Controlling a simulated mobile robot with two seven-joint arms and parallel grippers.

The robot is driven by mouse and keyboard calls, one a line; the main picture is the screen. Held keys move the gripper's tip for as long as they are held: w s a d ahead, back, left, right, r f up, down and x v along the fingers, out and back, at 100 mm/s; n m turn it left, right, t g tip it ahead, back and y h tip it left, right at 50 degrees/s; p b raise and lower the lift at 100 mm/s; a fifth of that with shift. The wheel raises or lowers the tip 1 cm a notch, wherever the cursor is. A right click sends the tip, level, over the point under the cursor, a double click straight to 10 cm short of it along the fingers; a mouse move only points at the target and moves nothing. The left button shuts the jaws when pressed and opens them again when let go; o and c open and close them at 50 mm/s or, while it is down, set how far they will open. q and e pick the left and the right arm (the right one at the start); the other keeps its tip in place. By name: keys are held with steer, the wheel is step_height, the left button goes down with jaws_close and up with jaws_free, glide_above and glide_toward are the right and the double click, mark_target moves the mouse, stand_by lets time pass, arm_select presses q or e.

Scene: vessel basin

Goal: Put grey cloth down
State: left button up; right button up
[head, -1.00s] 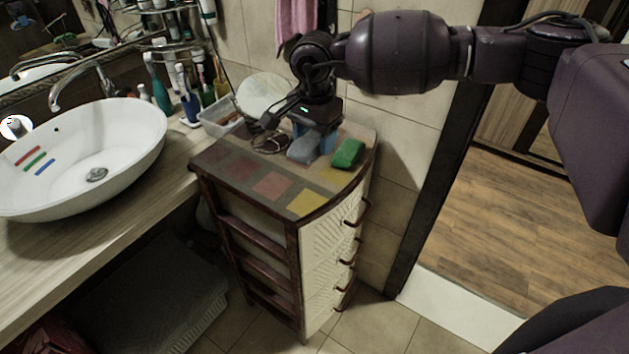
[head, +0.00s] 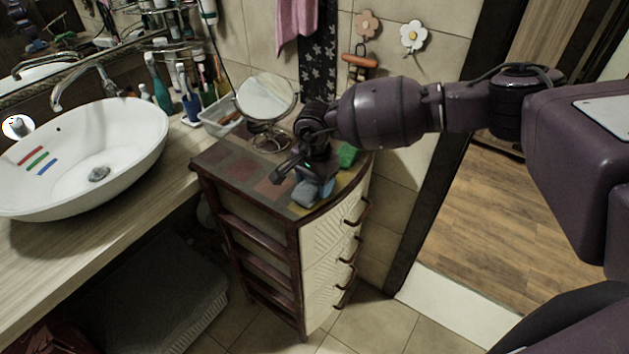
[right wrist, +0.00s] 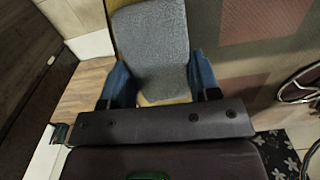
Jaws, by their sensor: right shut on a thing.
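The grey cloth (head: 305,194) is a small folded block over the yellow square at the front corner of the drawer cabinet top (head: 228,170). My right gripper (head: 318,188) reaches down from above and is shut on it. In the right wrist view, the grey cloth (right wrist: 150,45) sits between the two blue fingers of my right gripper (right wrist: 160,82). I cannot tell whether its underside touches the cabinet top. My left gripper is not in view.
A green block-like cloth (head: 347,155) lies behind my right gripper. A round mirror (head: 266,98) on a wire stand is at the back of the cabinet. A white basin (head: 130,150) stands on the counter at left. The cabinet top's left part is bare.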

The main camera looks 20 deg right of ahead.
mark_target(313, 182)
steer(key=shift+f, duration=0.15)
steer(key=o, duration=0.8)
steer(key=shift+o, duration=0.2)
steer(key=shift+r, duration=0.35)
step_height(313, 182, up, 9)
steer(key=shift+a+f+b, duration=0.1)
steer(key=shift+f+b, duration=0.1)
steer(key=shift+b, duration=0.5)
steer(key=shift+r, duration=0.75)
